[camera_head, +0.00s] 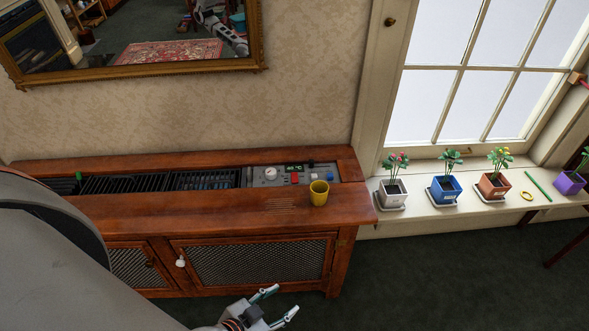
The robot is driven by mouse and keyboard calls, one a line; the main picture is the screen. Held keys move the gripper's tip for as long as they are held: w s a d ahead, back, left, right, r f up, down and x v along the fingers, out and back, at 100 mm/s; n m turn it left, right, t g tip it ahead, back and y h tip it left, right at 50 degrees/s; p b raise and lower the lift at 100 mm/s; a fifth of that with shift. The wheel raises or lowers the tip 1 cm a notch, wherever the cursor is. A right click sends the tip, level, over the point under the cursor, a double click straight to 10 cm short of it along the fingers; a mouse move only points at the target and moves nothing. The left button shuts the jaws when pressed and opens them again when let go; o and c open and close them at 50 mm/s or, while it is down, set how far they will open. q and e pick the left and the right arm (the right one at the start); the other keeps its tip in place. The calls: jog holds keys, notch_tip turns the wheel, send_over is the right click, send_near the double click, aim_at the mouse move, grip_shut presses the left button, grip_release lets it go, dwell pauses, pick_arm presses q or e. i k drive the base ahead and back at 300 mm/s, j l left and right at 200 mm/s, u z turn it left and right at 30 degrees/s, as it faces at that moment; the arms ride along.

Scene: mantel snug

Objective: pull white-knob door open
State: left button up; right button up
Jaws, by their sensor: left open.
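The white knob (180,262) sits near the left edge of the cabinet's right-hand door (262,262), which has a dark mesh panel in a reddish-brown wood frame. That door looks closed. My left gripper (281,303) is open and empty at the bottom of the view, in front of and below the door, to the right of the knob and apart from it. A large part of my own arm covers the lower left and hides some of the cabinet. My right gripper is not clearly in view.
The wooden cabinet (220,213) carries a yellow cup (319,193) near its front edge, beside a control panel (292,174). A second mesh door (131,268) adjoins on the left. Potted plants stand on the window sill (420,213). Dark green carpet (430,275) lies free to the right.

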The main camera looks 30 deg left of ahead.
aim_at(212, 263)
jog(key=u, duration=1.2)
jog(key=k+l+u, duration=0.35)
jog(key=l+u, duration=0.15)
jog(key=l, duration=0.2)
